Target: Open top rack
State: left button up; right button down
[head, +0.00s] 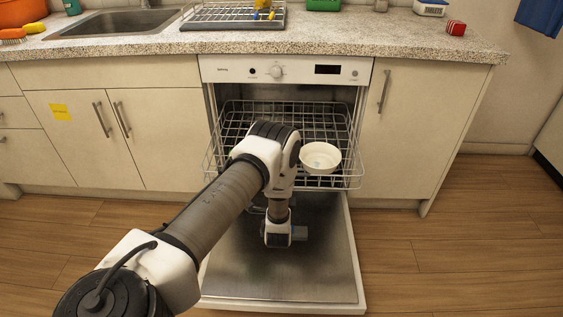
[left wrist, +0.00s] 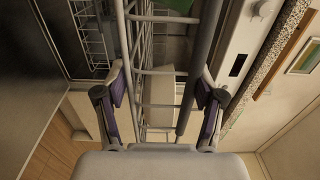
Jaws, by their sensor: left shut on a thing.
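The dishwasher's top rack (head: 335,187) is a wire basket that sticks out from under the control panel, above the lowered door. A white bowl (head: 320,157) stands in its right part. My left arm reaches across the rack's front left in the head view, and its fingers are hidden there. In the left wrist view my left gripper (left wrist: 160,100) has its two fingers on either side of the top rack's wires (left wrist: 198,60) and is shut on the rack. The exact contact is hard to see. My right gripper is not in view.
The dishwasher door (head: 325,270) is folded down with nothing on its visible part. Closed cabinets (head: 415,125) flank the machine. The floor on the right is clear.

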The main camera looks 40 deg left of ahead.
pick_arm(q)
jog(key=shift+w+r, duration=0.1)
jog(key=shift+r, duration=0.15)
jog(key=o, duration=1.6)
jog(key=shift+d, duration=0.1)
jog(key=v, duration=1.2)
